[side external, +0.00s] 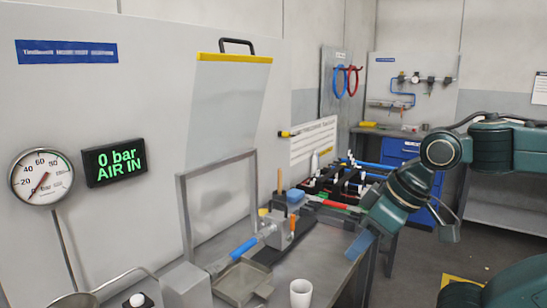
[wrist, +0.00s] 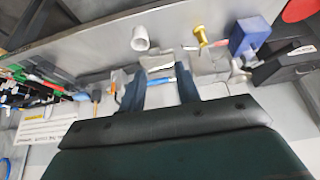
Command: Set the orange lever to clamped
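The orange lever (side external: 292,224) stands upright beside a small grey block (side external: 275,230) on the bench, near a blue-sleeved cylinder (side external: 243,249). A small orange piece that looks like the lever (wrist: 113,91) shows in the wrist view, just left of the left finger. My gripper (side external: 360,245) hangs near the bench's front edge, to the right of the lever and apart from it. In the wrist view my gripper (wrist: 158,88) has its two blue fingers wide apart with nothing held between them. Its far finger is hard to make out in the side external view.
A white cup (side external: 300,293) and a metal tray (side external: 243,284) are at the bench's front. A raised clear guard (side external: 230,110) and a metal frame (side external: 183,215) stand behind. A tool rack (side external: 345,185) lies beyond the lever. A display (side external: 113,162) reads "0 bar AIR IN".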

